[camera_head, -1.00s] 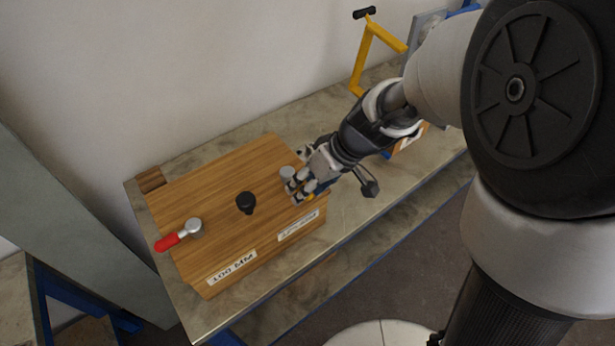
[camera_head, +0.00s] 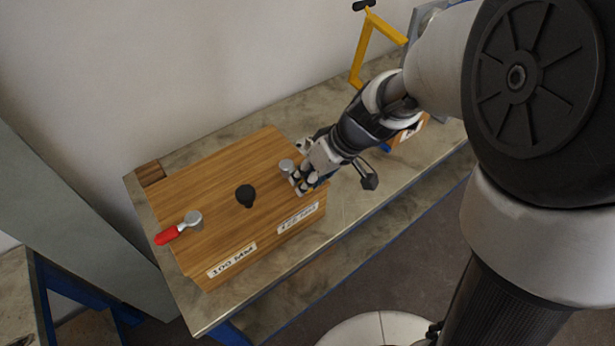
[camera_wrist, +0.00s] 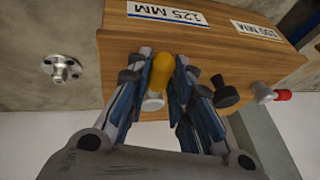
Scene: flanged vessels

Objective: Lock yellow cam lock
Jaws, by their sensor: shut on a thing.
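The yellow cam lock handle (camera_wrist: 162,72) sits between my two fingers in the wrist view, with its pale round base (camera_wrist: 153,102) just below it. My gripper (camera_wrist: 162,66) is shut on the yellow handle. In the head view my gripper (camera_head: 303,183) is at the right end of the wooden box (camera_head: 216,188), near its front edge. The cam lock's grey post (camera_head: 286,167) shows beside my fingers there. The yellow handle is mostly hidden by my fingers in the head view.
A red-handled cam lock (camera_head: 180,228) and a black knob (camera_head: 245,195) stand on the same box, left of my gripper. Labels (camera_head: 232,260) mark its front. A yellow frame (camera_head: 366,50) stands behind on the bench. The bench front right of the box is clear.

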